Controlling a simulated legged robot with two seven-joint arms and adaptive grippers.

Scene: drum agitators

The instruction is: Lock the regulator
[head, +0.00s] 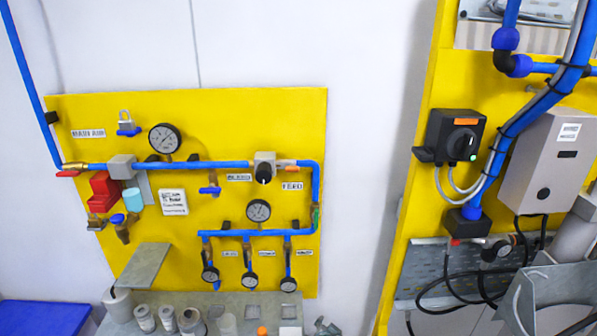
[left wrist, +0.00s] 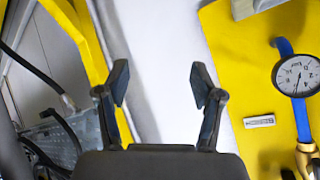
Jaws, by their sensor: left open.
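In the head view, a grey block with a black knob (head: 264,172) sits on the blue pipe at the upper right of the left yellow board; it looks like the regulator, though its label is too small to read. My left gripper (left wrist: 160,80) is open and empty in the left wrist view, in front of white wall between two yellow panels. It touches nothing visible. Neither gripper shows in the head view, and the regulator is not recognisable in the left wrist view.
The left yellow board (head: 230,120) carries gauges, valves and blue pipes. A gauge (left wrist: 297,75) is at right in the left wrist view. A grey shelf (head: 200,318) with several cylinders is below the board. A second yellow panel (head: 400,270) with boxes and cables stands right.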

